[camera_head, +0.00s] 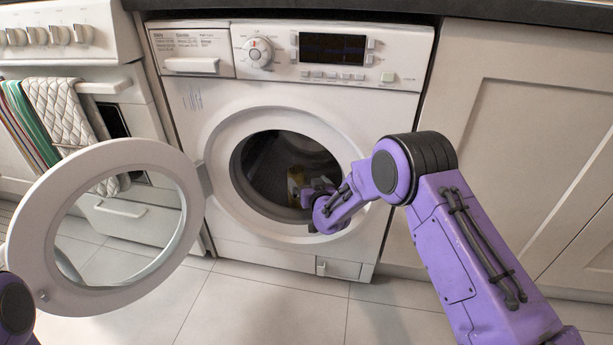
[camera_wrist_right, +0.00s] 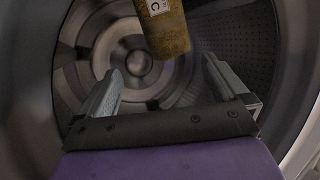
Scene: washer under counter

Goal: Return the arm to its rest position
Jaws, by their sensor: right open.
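My right arm (camera_head: 470,245) is purple and reaches from the lower right to the washer. Its gripper (camera_head: 305,190) is at the drum opening in the head view, partly hidden by the wrist. In the right wrist view the right gripper (camera_wrist_right: 160,85) is open, its two fingers spread and apart, inside the drum (camera_wrist_right: 240,60). A yellowish-brown item with a white label (camera_wrist_right: 165,25) shows beyond the fingers, apart from them; it also shows in the drum in the head view (camera_head: 295,180). Of my left arm only a purple piece shows at the lower left edge; its gripper is not in view.
The washer (camera_head: 360,115) stands under the counter. Its round door (camera_head: 75,175) is swung open to the left. A cooker with towels (camera_head: 62,110) stands left, a cupboard door (camera_head: 540,140) right. The tiled floor (camera_head: 260,305) in front is clear.

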